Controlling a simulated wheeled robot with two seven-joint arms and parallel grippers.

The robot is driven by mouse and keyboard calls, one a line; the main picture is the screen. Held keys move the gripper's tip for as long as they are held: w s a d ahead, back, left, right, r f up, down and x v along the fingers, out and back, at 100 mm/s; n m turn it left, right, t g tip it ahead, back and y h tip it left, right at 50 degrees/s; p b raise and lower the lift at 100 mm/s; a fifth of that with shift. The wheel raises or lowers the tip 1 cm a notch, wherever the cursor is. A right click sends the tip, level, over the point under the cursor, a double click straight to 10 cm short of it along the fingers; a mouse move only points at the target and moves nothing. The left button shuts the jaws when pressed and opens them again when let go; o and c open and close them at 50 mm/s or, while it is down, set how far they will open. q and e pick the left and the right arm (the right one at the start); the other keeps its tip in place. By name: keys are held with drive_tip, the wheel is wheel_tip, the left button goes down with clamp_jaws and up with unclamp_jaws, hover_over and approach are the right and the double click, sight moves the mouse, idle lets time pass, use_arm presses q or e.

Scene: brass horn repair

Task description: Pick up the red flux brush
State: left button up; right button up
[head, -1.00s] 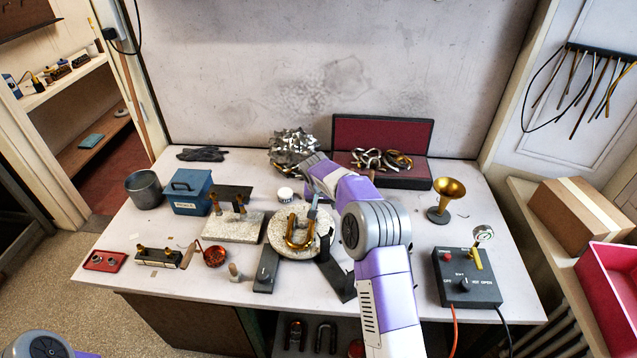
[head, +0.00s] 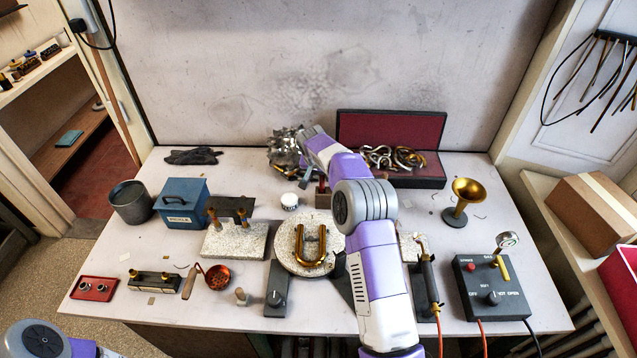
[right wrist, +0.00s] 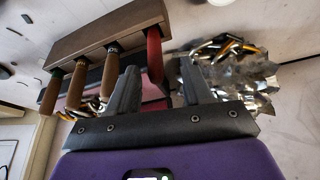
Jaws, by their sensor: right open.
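The red flux brush (right wrist: 154,52) shows in the right wrist view as a red upright handle at the end of a brown wooden rack (right wrist: 104,33). Several wooden-handled tools (right wrist: 78,80) stand in the same rack. My right gripper (right wrist: 160,88) is open, and the red handle appears between its two fingers, a little beyond them; I cannot tell whether they touch. In the head view my right gripper (head: 306,181) is at the back of the bench beside a small brown block with a red piece on it (head: 322,188), partly hidden by my arm. My left gripper is out of view.
Crumpled silvery metal (head: 284,150) lies behind the gripper, and an open dark red case (head: 390,130) stands behind my arm. A round plate (head: 285,258) with a brass U-bend (head: 310,248) is in front. A blue box (head: 181,207) is at left.

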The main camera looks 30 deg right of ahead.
sight(322, 180)
drive_tip(key=shift+s+d+f, duration=0.2)
drive_tip(key=shift+d+f, duration=0.1)
drive_tip(key=shift+f, duration=0.1)
drive_tip(key=x, duration=0.4)
drive_tip(key=shift+w+d+f, duration=0.1)
drive_tip(key=shift+w, duration=0.1)
drive_tip(key=shift+c, duration=0.3)
clamp_jaws()
